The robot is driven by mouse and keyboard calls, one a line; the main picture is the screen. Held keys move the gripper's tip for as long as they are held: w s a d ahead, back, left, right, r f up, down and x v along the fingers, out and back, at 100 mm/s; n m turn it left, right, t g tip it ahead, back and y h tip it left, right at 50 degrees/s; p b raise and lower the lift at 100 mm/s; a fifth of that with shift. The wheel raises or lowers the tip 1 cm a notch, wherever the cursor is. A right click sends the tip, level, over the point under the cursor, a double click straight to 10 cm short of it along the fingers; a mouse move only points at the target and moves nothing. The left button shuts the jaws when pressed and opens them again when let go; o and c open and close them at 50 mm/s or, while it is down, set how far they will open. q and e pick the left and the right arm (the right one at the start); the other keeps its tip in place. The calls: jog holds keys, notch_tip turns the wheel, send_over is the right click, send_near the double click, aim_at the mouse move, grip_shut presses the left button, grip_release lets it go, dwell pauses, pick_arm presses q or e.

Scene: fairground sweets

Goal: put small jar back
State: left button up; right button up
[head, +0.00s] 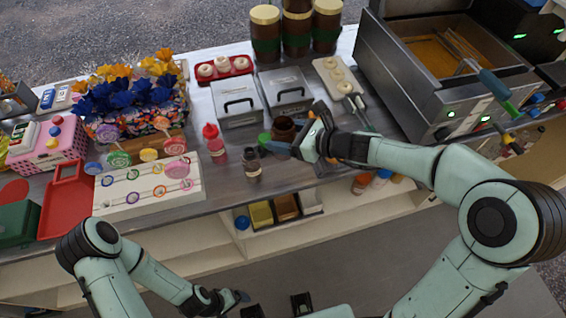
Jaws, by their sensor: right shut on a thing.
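A small dark brown jar (284,126) is upright at the tip of my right gripper (292,143), over the middle of the counter. My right gripper is shut on it, and the fingers hide part of its side. I cannot tell whether its base touches the counter. Another small dark jar (252,166) with a pale label stands near the counter's front edge, left of the gripper and apart from it. My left gripper (238,298) is low in front of the counter, away from the jars; its jaw opening is unclear.
A red squeeze bottle (214,143) and a small green item (264,139) are close by. Two lidded metal bins (237,103) stand behind. A fryer (440,85) stands right. A white lollipop stand (130,200) is left. Three large brown jars (296,30) stand at the back.

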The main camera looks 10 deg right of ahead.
notch_tip(320, 180, down, 6)
jog(key=shift+w+r+b, duration=0.15)
jog(key=shift+r+b, duration=0.1)
jog(key=shift+b, duration=0.35)
pick_arm(q)
jog(key=shift+s+f+b, duration=0.25)
jog(key=shift+s+f, duration=0.05)
jog(key=shift+f, duration=0.5)
jog(key=shift+s+f+b, duration=0.25)
jog(key=shift+s+f, duration=0.05)
jog(key=shift+f, duration=0.45)
pick_arm(e)
jog(key=shift+f, duration=2.4)
jog(key=shift+f, duration=0.15)
pick_arm(q)
jog(key=shift+s+f, duration=0.1)
jog(key=shift+f, duration=0.05)
pick_arm(e)
jog(key=o, duration=1.4)
jog(key=shift+c, duration=0.2)
jog(key=shift+s+d+r, duration=0.2)
jog(key=shift+d+r, duration=0.05)
jog(key=shift+r, duration=0.05)
pick_arm(q)
jog(key=shift+w+r+p, duration=0.2)
jog(key=shift+r+p, duration=0.1)
jog(key=shift+r, duration=0.2)
pick_arm(e)
jog(key=v, duration=1.1)
jog(key=shift+s, duration=0.2)
